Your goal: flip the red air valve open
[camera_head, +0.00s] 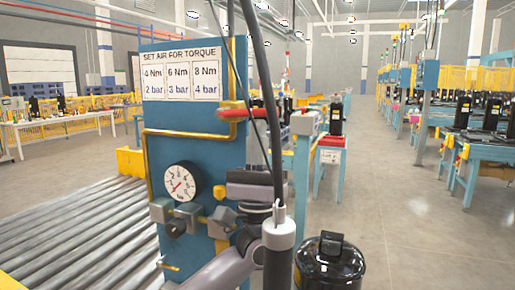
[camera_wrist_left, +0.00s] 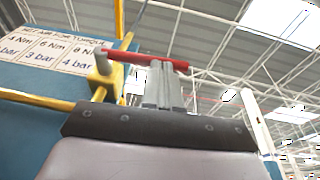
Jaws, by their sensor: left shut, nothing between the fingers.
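The red air valve handle (camera_head: 243,114) lies roughly horizontal across a brass valve body (camera_head: 232,104) near the right edge of the blue panel. In the left wrist view the red handle (camera_wrist_left: 130,58) runs sideways just beyond my fingertips. My left gripper (camera_wrist_left: 165,68) is shut and empty, its grey fingers pointing up at the handle's right part; whether they touch it I cannot tell. In the head view my left gripper (camera_head: 254,177) is below the handle, partly hidden by a dark cable. My right gripper is not in view.
The blue panel (camera_head: 205,155) carries a pressure gauge (camera_head: 181,184), yellow pipes and a torque chart (camera_head: 181,80). A roller conveyor (camera_head: 80,235) lies at left. A black compressor (camera_head: 331,262) stands at front right. A cable hangs in front of the panel's right side.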

